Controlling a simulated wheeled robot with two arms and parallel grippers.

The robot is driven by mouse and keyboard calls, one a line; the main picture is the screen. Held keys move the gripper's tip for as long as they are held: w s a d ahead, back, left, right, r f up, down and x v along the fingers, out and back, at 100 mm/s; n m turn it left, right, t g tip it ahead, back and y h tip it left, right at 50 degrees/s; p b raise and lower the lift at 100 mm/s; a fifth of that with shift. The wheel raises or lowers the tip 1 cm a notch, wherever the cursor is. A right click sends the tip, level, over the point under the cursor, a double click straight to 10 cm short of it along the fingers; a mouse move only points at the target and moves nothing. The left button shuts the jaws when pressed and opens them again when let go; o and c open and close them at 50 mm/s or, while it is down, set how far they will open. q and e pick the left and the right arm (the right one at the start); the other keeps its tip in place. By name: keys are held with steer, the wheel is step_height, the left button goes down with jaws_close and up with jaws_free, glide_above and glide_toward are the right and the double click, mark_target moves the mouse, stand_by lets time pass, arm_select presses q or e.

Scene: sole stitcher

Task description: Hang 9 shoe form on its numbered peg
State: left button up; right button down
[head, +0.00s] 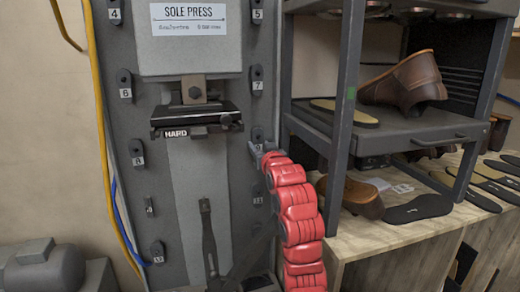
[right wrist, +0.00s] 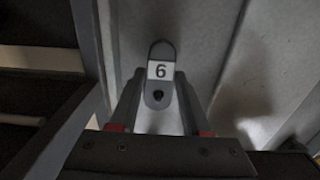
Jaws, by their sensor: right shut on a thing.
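The 9 shoe form (right wrist: 159,98) is a small grey rounded tag with a dark hole. Its label looks like a 6 in the right wrist view, which appears turned upside down. My right gripper (head: 263,150) is shut on it, with one finger on each side, against the grey machine's right-hand panel below the 7 tag. In the head view the tag (head: 257,133) is partly hidden by the gripper. Whether it sits on a peg cannot be told. My left gripper is not in view.
Other numbered tags, including 5 (head: 257,14), 7 (head: 257,80), 6 (head: 125,86) and 8 (head: 137,152), line the machine panel (head: 178,222). A black bracket (head: 190,120) juts out mid-panel. A dark rack (head: 385,132) with a brown shoe (head: 404,82) stands close on the right.

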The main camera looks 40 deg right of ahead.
steer(key=shift+r, duration=0.15)
steer(key=shift+c, duration=1.4)
jaws_free()
steer(key=shift+s+a, duration=0.2)
steer(key=shift+s, duration=0.3)
steer(key=b+v, duration=1)
steer(key=v, duration=0.6)
steer(key=shift+s+b, duration=0.25)
steer(key=shift+b, duration=0.05)
steer(key=shift+w+a, duration=0.1)
steer(key=shift+w, duration=0.05)
